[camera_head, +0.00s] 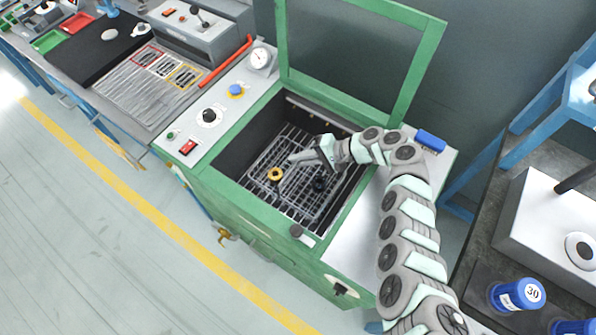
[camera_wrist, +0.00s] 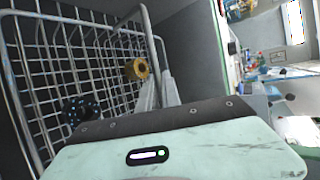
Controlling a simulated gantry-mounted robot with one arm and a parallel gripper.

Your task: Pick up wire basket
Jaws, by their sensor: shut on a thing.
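The wire basket (camera_head: 296,205) sits inside the open tank of the green machine; its grey mesh and thick wire rim fill the left of the wrist view (camera_wrist: 55,48). A yellow ring-shaped part (camera_head: 275,174) and a dark part (camera_head: 319,184) are in it; the wrist view shows them as a brass-coloured piece (camera_wrist: 137,69) and a black speckled piece (camera_wrist: 80,108). My gripper (camera_head: 294,158) reaches into the tank from the right and is shut on the basket's thick wire handle, beside the brass-coloured piece. The exact contact is partly hidden by the fingers.
The tank's green frame (camera_head: 222,188) surrounds the basket closely. The raised lid (camera_head: 350,45) stands behind it. A panel with a gauge (camera_head: 260,58) and knobs is at left. A blue object (camera_head: 431,140) lies at the right edge. A bench with blue-capped jars (camera_head: 518,295) is farther right.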

